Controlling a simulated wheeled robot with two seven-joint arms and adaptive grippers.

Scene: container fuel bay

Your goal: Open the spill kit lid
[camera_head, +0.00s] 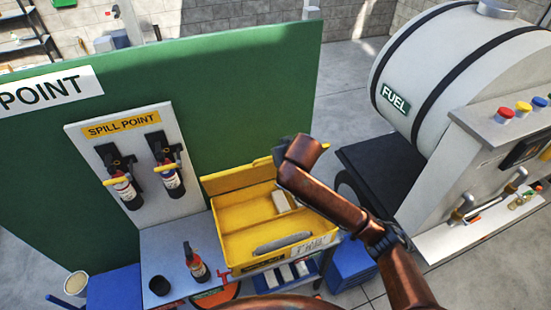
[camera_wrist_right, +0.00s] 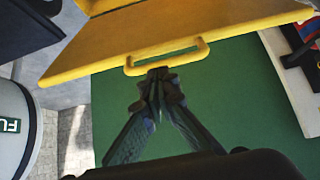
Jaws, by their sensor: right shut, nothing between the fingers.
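The yellow spill kit box (camera_head: 232,240) stands on the bench below the spill point board. Its lid (camera_head: 228,181) is raised at the back, against the green panel, and the inside shows. A pale block (camera_head: 281,201) and a grey roll (camera_head: 282,243) are in the box. In the right wrist view the lid (camera_wrist_right: 110,57) has a yellow loop handle (camera_wrist_right: 195,52) on its edge. My right gripper (camera_wrist_right: 157,78) is shut and empty, its fingertips close at the handle; I cannot tell if they touch. In the head view my right arm hides part of the lid. My left gripper is not in view.
The green panel (camera_head: 180,75) stands behind the box. Two extinguishers (camera_head: 124,190) hang on the board (camera_head: 82,150). A small bottle (camera_head: 195,262) and a black cup (camera_head: 159,286) stand left of the box. The fuel tank (camera_head: 440,70) is at the right.

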